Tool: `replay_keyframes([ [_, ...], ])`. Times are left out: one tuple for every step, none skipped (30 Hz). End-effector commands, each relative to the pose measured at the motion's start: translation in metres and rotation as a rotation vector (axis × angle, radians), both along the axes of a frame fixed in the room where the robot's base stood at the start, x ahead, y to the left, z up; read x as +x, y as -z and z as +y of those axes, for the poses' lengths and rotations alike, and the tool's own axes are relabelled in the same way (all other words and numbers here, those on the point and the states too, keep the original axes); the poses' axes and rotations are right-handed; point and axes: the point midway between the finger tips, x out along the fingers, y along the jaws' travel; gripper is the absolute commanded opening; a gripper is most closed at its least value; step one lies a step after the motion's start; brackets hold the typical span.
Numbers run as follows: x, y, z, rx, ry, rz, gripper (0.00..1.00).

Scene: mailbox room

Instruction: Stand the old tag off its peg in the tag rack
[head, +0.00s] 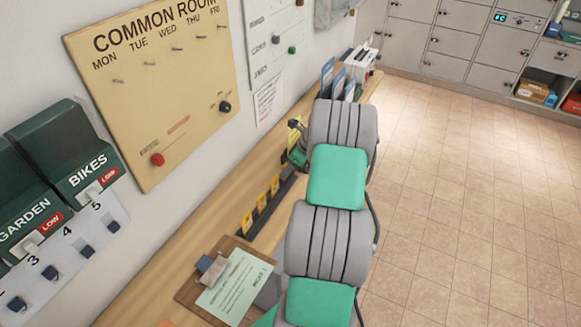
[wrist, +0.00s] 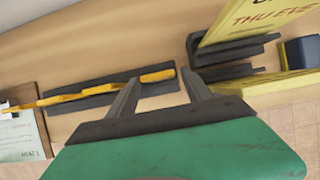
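The tag rack (head: 262,216) is a dark strip on the wooden shelf with several yellow tags (head: 261,200) standing along it. It also shows in the wrist view (wrist: 88,99). My gripper (head: 297,156) is beyond the rack's far end in the head view. In the wrist view, my gripper's (wrist: 158,78) dark fingers are apart with nothing held, in front of the rack's right end. A yellow tag reading THU EVE (wrist: 262,28) stands in a black holder (wrist: 232,60) right of the fingers. I cannot tell which tag is the old one. The visible board pegs (head: 176,49) look bare.
The COMMON ROOM board (head: 150,110) hangs on the wall above the shelf (head: 190,228). A clipboard (head: 222,284) lies on the near shelf. Blue cards (head: 328,76) stand at the far end. Green GARDEN and BIKES boxes (head: 70,145) are at left. The tiled floor at right is clear.

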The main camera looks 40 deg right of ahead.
Motion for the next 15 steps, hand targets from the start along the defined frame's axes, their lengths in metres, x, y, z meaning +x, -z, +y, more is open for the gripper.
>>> replay_keyframes([
  [0.0, 0.0, 0.0, 0.0, 0.0, 0.0, 0.64],
  [0.0, 0.0, 0.0, 0.0, 0.0, 0.0, 0.65],
  [0.0, 0.0, 0.0, 0.0, 0.0, 0.0, 0.65],
  [0.0, 0.0, 0.0, 0.0, 0.0, 0.0, 0.65],
  [0.0, 0.0, 0.0, 0.0, 0.0, 0.0, 0.65],
  [0.0, 0.0, 0.0, 0.0, 0.0, 0.0, 0.65],
  [0.0, 0.0, 0.0, 0.0, 0.0, 0.0, 0.65],
  [0.0, 0.0, 0.0, 0.0, 0.0, 0.0, 0.65],
  [-0.001, -0.001, 0.0, 0.0, 0.0, 0.0, 0.65],
  [-0.001, -0.003, -0.001, -0.001, 0.0, 0.0, 0.65],
  [-0.002, -0.005, -0.002, -0.001, 0.001, -0.002, 0.65],
  [-0.004, -0.009, -0.003, -0.002, 0.001, -0.003, 0.65],
  [-0.006, -0.014, -0.004, -0.003, 0.002, -0.003, 0.65],
  [-0.009, -0.019, -0.005, -0.003, 0.002, -0.003, 0.65],
  [-0.013, -0.026, -0.006, -0.004, 0.003, -0.004, 0.65],
])
